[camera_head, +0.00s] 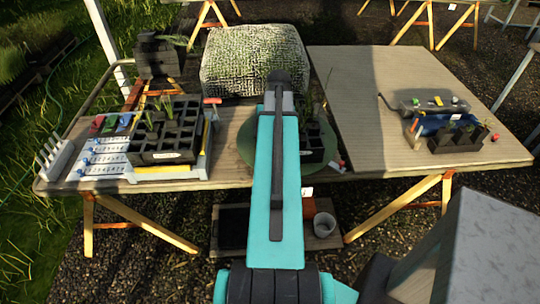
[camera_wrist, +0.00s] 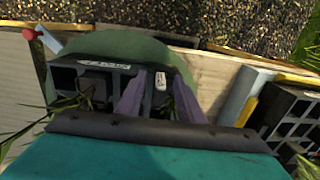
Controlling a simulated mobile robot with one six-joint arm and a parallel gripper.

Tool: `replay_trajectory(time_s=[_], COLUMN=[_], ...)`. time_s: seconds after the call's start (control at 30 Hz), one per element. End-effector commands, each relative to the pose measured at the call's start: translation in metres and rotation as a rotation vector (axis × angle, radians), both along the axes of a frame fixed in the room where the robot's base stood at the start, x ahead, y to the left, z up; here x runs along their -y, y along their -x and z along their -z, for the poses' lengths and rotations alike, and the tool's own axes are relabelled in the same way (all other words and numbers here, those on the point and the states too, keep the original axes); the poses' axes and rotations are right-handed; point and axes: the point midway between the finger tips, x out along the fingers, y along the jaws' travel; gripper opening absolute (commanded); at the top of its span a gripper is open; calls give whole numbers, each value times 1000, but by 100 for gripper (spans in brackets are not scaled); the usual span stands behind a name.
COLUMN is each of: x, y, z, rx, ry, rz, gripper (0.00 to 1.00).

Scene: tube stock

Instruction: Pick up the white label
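In the wrist view, a small white label (camera_wrist: 160,81) with dark marks shows between the two fingers of my gripper (camera_wrist: 158,88). It appears to be on or against something dark beside the black cell tray. The purple-grey fingers stand apart, and no object is seen clamped between them. Whether a finger touches the label cannot be told. A longer white label strip (camera_wrist: 105,64) is on the edge of the black cell tray (camera_wrist: 62,78). In the head view my teal arm hides the gripper and the label between its fingers; the tray's strip shows (camera_head: 306,153).
The black cell tray sits on a round green mat (camera_wrist: 150,48). Another black tray (camera_head: 165,148) stands on the left with white strips beside it. A woven block (camera_head: 255,60) stands behind.

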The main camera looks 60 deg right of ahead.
Motion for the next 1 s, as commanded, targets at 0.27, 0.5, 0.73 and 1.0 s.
replay_trajectory(time_s=[0.27,0.5,0.73,1.0], x=[-1,-1,-1,-1], y=[-1,-1,-1,-1], z=[16,16,16,16], rx=[0,0,0,0], ry=[0,0,0,0], rz=[0,0,0,0], gripper=[34,34,34,4])
